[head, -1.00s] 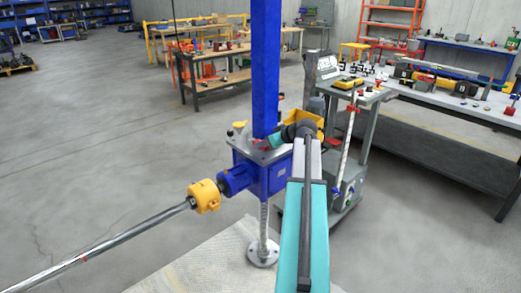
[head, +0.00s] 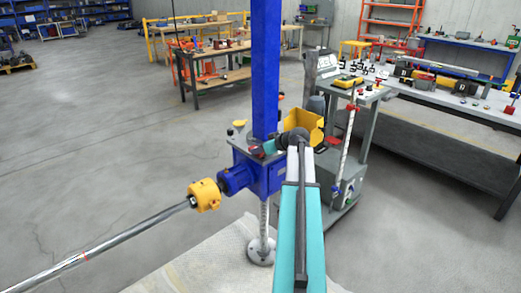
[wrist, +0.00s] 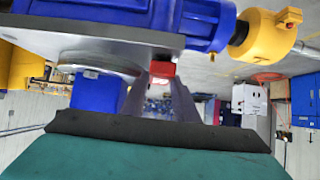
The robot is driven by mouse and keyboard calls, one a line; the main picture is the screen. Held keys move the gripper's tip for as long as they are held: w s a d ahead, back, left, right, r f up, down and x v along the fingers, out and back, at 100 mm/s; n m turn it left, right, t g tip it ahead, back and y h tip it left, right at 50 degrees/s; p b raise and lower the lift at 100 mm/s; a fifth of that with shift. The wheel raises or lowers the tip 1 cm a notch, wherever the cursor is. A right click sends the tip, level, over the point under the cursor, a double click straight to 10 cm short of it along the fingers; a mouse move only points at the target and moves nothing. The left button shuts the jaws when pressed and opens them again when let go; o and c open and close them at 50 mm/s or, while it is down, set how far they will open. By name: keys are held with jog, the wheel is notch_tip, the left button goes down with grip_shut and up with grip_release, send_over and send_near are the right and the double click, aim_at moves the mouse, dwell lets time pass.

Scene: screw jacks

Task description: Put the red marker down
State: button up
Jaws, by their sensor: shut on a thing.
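The red marker (wrist: 162,69) is a small red block between my gripper's finger tips in the wrist view. My gripper (wrist: 163,80) is shut on it, close beside the grey top plate (wrist: 80,38) of the blue screw jack. In the head view my gripper (head: 262,150) is low over the jack's plate, at the foot of the blue column (head: 266,70). The marker is small and dark there, and my arm hides part of the plate. I cannot tell whether the marker touches the plate.
The blue jack body (head: 268,178) carries a motor (head: 236,179), with a yellow coupling (head: 204,195) and a long shaft (head: 110,251) at left. A yellow bracket (head: 305,124) stands just behind my wrist. A grey trolley (head: 347,185) is at right. Open floor lies left.

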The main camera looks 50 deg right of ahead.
jog(key=shift+f, duration=0.35)
jog(key=o, duration=0.9)
jog(key=shift+r, duration=0.25)
jog(key=b+v, duration=0.1)
jog(key=v, duration=1.1)
